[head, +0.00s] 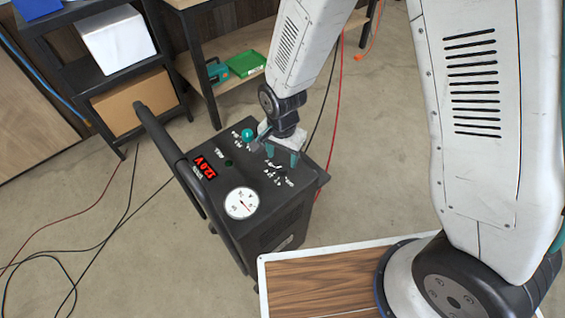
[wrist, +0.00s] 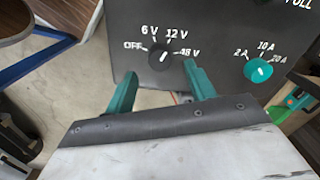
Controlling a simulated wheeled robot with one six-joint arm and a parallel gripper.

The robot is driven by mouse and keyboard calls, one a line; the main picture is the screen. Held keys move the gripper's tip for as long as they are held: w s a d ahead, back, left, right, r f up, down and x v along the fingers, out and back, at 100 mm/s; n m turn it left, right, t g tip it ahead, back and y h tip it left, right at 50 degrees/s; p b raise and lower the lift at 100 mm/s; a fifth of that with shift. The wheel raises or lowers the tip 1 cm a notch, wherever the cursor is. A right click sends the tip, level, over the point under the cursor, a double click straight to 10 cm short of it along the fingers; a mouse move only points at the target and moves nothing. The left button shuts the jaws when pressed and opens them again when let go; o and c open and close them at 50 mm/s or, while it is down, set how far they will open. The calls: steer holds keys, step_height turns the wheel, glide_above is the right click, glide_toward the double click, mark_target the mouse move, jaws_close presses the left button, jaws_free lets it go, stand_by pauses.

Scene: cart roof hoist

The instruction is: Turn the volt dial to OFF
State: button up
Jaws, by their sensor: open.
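The volt dial (wrist: 158,57) is a black knob on the dark top panel of the charger cart (head: 262,215). Its white pointer line points up and right, towards the 12 V mark; OFF is printed to its left, with 6 V, 12 V and 48 V around it. In the head view the dial (head: 277,168) is small, beside my gripper (head: 283,155). The red display (head: 205,165) reads 12.0 V. In the wrist view my gripper (wrist: 161,78) is open, its teal fingers apart, tips near the dial's lower left and right. Nothing is between them; whether they touch the panel is unclear.
A teal amp dial (wrist: 257,70) with 2 A, 10 A and 20 A marks sits right of the volt dial. The cart has a round gauge (head: 241,203) and a black handle (head: 170,150). Shelves (head: 120,80) stand behind; cables (head: 75,250) lie on the floor at left.

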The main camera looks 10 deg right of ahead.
mark_target(282, 166)
steer(key=shift+f, duration=2.15)
steer(key=c, duration=1)
